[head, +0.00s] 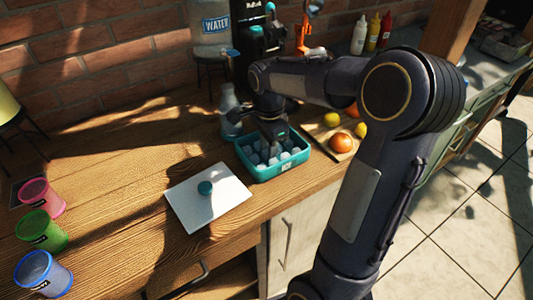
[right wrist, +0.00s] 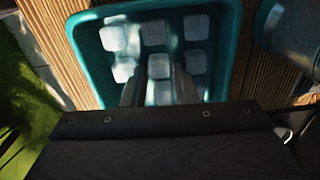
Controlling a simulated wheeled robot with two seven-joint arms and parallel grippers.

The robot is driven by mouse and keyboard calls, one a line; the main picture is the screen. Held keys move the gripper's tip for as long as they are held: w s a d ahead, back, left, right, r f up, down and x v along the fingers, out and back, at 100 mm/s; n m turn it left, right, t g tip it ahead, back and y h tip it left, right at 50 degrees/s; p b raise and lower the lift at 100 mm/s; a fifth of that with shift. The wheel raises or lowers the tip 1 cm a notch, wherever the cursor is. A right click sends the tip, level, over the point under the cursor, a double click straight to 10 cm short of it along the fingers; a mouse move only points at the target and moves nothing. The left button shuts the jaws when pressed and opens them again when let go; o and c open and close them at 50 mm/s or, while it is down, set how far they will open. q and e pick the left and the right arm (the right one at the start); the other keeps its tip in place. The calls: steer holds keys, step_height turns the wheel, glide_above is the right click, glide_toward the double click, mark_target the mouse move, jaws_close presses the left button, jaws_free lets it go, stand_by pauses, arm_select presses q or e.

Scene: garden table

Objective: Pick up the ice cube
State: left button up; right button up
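Several pale ice cubes (right wrist: 158,66) lie in rows inside a teal bin (head: 272,178), which stands near the table's front edge. The bin's wall also shows in the right wrist view (right wrist: 88,50). My right gripper (head: 270,138) reaches down over the bin from above. In the right wrist view its two dark fingers (right wrist: 159,80) stand apart, with one cube showing between them. I cannot tell whether the fingers touch that cube. My left gripper is not in view.
A white lid with a teal knob (head: 232,194) lies left of the bin. A clear bottle (head: 230,112) stands behind it. Oranges and lemons (head: 341,143) lie on a board to the right. Pink, green and blue cups (head: 40,229) stand at far left. The wooden middle-left is clear.

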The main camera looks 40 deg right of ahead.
jaws_close()
stand_by(0.3)
steer(key=shift+r, duration=0.55)
steer(key=r, duration=0.2)
steer(key=shift+a+r, duration=0.2)
steer(key=shift+r, duration=0.1)
steer(key=s+a+r, duration=0.2)
steer(key=a+r, duration=0.2)
steer(key=a, duration=0.2)
steer(key=s+a+r, duration=0.3)
steer(key=a+r, duration=0.2)
steer(key=a, duration=0.1)
steer(key=shift+s+a+r, duration=0.15)
steer(key=shift+s+a, duration=0.15)
